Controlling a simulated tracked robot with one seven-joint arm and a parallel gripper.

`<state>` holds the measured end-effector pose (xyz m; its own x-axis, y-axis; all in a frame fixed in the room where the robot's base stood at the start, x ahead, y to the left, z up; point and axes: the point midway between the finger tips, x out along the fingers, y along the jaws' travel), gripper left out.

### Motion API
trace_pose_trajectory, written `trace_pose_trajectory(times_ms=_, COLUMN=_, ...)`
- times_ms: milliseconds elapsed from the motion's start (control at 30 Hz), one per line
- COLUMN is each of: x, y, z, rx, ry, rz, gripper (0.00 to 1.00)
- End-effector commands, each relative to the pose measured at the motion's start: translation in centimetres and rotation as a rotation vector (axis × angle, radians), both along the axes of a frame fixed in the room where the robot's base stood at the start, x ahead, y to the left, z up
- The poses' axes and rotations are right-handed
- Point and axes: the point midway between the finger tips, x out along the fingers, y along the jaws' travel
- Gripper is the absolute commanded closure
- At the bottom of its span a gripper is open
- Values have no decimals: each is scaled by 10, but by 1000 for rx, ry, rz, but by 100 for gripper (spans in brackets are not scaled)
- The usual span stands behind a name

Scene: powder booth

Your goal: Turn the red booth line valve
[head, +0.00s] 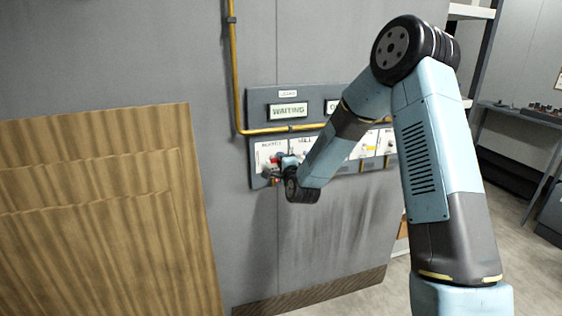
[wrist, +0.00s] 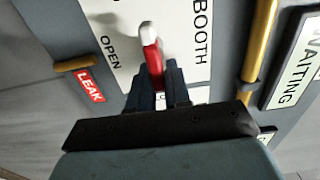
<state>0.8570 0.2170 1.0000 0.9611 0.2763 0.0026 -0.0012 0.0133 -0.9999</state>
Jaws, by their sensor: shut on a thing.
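The red booth line valve handle (wrist: 152,56) stands out from a white plate (wrist: 120,28) marked BOOTH and OPEN in the wrist view. My gripper (wrist: 158,82) is shut on the handle, with its dark fingers on either side of the red grip. The handle's pale tip shows beyond the fingers. In the head view my gripper (head: 280,168) is at the leftmost plate of the wall panel, and a bit of red shows beside it. My own wrist hides most of the valve there.
A yellow pipe (head: 233,80) runs down the wall and across the panel. A WAITING sign (head: 288,110) is above the valve. A red LEAK tag (wrist: 90,85) is beside the plate. A wooden board (head: 100,215) stands at the left.

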Motion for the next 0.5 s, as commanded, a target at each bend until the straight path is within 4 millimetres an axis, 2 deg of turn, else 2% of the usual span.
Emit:
trace_pose_trajectory(times_ms=367, x=-1, y=-2, z=-5, rx=-1, ry=10, rz=-3, gripper=100)
trace_pose_trajectory(times_ms=400, x=-1, y=-2, z=-5, rx=-1, ry=10, rz=-3, gripper=79)
trace_pose_trajectory(times_ms=500, x=-1, y=-2, z=-4, rx=-1, ry=9, rz=-2, gripper=69)
